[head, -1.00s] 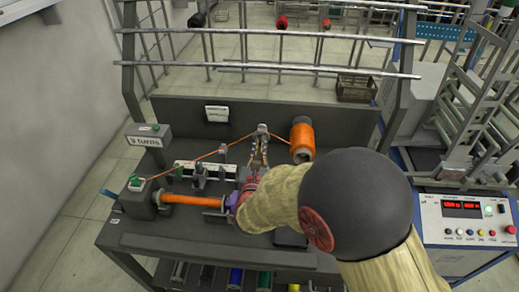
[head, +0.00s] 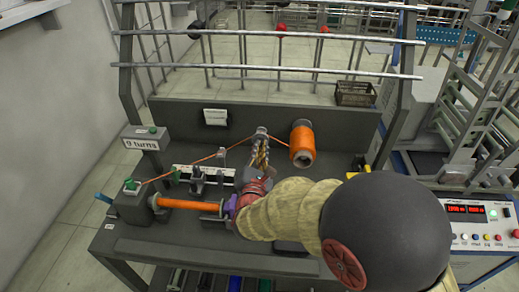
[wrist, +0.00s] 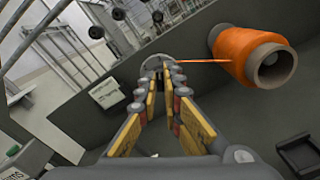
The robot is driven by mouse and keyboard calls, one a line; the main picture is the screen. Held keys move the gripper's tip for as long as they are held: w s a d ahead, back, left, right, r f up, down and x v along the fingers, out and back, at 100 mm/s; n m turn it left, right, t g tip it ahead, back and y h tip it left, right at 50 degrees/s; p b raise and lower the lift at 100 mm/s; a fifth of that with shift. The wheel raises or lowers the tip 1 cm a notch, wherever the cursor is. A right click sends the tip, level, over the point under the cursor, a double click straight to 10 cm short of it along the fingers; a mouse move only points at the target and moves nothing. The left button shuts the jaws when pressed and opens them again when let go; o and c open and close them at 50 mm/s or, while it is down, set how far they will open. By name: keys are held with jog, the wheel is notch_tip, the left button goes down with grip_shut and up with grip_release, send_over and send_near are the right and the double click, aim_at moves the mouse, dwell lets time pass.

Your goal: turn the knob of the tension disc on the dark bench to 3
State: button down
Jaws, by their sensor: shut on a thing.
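The tension disc (head: 262,131) stands at the back of the dark bench (head: 185,238), with orange thread running to it from the right and away to the left. My gripper (head: 260,146) reaches up to it and is shut on its knob. In the wrist view, my gripper's fingertips (wrist: 167,76) meet at the round grey knob (wrist: 155,62) and cover its lower part. I cannot read any scale mark or number on the knob.
An orange thread cone (head: 302,146) stands close to the right of the disc, also in the wrist view (wrist: 240,55). An orange-wound bobbin (head: 190,205) lies at the front left. A counter (head: 142,138) reads "9 turns". A wire guide (head: 222,153) stands left of the disc.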

jog(key=c, duration=2)
grip_release()
jog(key=shift+o, duration=0.2)
jog(key=s+a, duration=0.2)
jog(key=s, duration=0.9)
jog(key=shift+s+a, duration=0.15)
jog(key=shift+s, duration=0.25)
